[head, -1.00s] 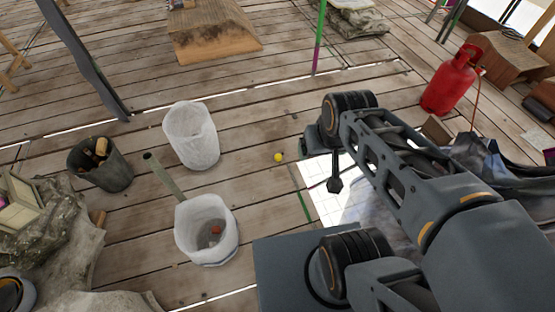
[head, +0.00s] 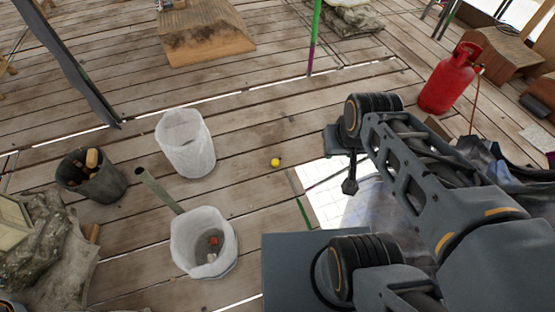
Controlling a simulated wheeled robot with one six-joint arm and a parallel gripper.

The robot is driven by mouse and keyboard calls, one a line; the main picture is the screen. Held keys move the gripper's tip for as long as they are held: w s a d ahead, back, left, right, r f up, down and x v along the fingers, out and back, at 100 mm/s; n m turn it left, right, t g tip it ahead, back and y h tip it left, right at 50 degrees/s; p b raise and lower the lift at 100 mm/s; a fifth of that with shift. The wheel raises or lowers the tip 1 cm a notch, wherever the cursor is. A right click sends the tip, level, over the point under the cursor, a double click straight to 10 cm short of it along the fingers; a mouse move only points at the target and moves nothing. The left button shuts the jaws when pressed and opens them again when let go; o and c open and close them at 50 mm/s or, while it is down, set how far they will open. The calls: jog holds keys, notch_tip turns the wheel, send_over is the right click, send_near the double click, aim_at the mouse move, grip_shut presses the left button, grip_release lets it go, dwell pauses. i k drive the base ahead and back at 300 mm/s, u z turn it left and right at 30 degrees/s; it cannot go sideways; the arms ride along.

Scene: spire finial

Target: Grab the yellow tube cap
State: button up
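The yellow tube cap (head: 275,162) is a small round yellow thing lying on the plank floor in the middle of the head view, right of the upper white bucket. I cannot tell whether the gripper is open or shut.
Two white buckets (head: 187,143) and (head: 203,243) stand left of the cap; the lower bucket has small items inside. A dark bucket (head: 92,176) stands farther left. A red gas cylinder (head: 449,78) stands at the upper right.

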aim_at(275, 162)
jog(key=i, duration=1.65)
jog(key=u, duration=1.4)
